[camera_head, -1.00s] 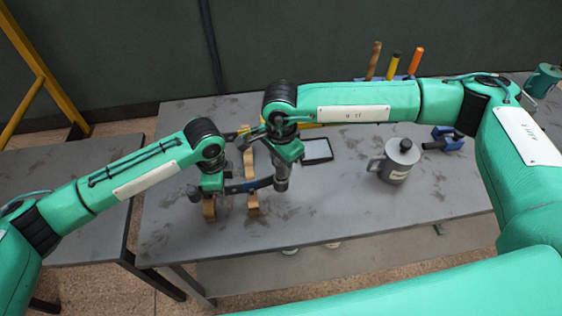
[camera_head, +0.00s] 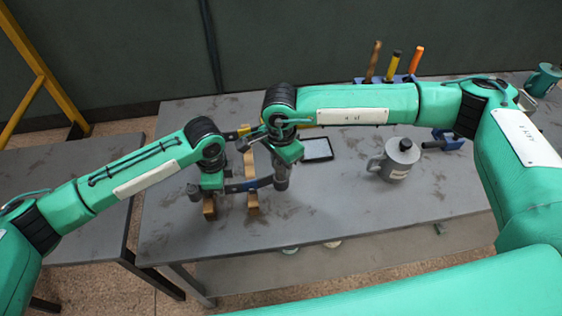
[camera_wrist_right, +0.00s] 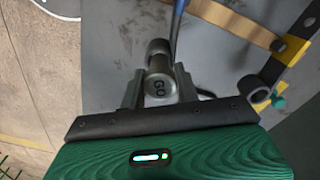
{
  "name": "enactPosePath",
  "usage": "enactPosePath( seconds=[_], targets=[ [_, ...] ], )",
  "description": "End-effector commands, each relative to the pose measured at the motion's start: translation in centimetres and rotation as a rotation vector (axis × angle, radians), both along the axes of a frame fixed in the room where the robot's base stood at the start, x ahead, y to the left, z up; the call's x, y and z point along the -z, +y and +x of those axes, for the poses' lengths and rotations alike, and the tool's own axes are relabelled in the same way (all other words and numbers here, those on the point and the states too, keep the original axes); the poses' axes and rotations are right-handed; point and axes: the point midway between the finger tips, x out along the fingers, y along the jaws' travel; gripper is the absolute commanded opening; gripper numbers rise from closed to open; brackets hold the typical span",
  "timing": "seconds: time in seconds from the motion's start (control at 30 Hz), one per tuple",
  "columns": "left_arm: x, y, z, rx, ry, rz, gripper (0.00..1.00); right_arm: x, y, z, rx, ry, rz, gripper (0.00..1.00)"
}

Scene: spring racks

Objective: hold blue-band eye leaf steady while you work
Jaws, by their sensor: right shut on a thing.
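The blue-band eye leaf (camera_head: 235,187), a dark curved strip with a blue band, lies across wooden blocks (camera_head: 252,201) on the grey table. My left gripper (camera_head: 208,188) is at its left end; its fingers are too small and hidden to tell open from shut. My right gripper (camera_head: 281,176) is at the leaf's right end. In the right wrist view, the right gripper (camera_wrist_right: 160,92) is shut on a grey cylindrical gauge (camera_wrist_right: 160,78) marked "GO". A narrow blue strip shows just beside the gauge. Whether the gauge sits in the leaf's eye is hidden.
A yellow-banded leaf (camera_wrist_right: 293,50) with an eye lies close by in the right wrist view. The front table area is clear.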

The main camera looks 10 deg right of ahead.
Motion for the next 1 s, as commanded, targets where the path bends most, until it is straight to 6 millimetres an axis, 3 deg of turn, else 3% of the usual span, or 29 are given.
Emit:
enactPosePath(
  seconds=[1.0],
  targets=[
    [-0.2,-0.1,0.2,0.0,-0.006,-0.004,0.0,2.0,0.0,0.0,-0.001,0.001,0.0,0.15]
  ],
)
